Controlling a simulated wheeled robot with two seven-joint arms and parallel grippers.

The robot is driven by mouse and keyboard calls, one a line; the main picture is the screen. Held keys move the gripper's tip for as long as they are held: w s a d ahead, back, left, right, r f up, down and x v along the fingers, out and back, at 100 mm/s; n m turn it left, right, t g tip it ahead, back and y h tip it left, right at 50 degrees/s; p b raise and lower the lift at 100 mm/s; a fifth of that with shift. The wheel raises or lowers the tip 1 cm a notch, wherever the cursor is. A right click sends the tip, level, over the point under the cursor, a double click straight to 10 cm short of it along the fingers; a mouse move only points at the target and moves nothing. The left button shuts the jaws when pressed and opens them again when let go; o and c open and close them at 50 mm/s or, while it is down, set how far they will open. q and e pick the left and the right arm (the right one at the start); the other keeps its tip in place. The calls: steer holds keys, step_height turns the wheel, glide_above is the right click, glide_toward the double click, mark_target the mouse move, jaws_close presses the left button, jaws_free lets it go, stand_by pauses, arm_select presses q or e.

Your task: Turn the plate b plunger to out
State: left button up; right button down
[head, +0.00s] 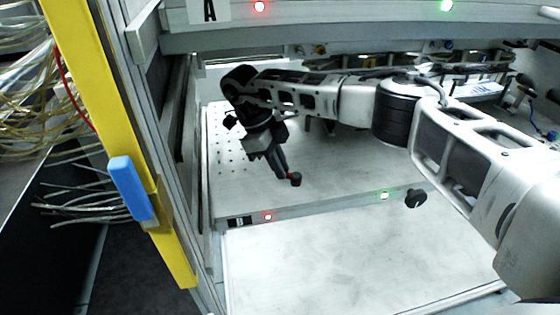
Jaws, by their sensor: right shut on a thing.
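The right arm reaches in from the right, and its black right gripper (285,174) points down and to the right over the left part of a pale plate. The gripper is shut on a small dark knob (296,180) with a bit of red beside it, which I take to be the plate b plunger. The knob is just above the plate's front edge (330,206), right of a red light (268,217). The fingers hide part of the plunger, and I cannot tell how it is turned. My left gripper is not in view.
A black round knob (415,198) stands at the front edge, right of a green light (384,195). A panel marked A (210,10) crosses the top. A yellow post (100,120) with a blue handle (131,188) and loose cables are at left. A bare lower plate (350,260) lies in front.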

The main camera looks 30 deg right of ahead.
stand_by(0.5)
steer(key=c, duration=1.5)
jaws_free()
steer(key=shift+r, duration=0.1)
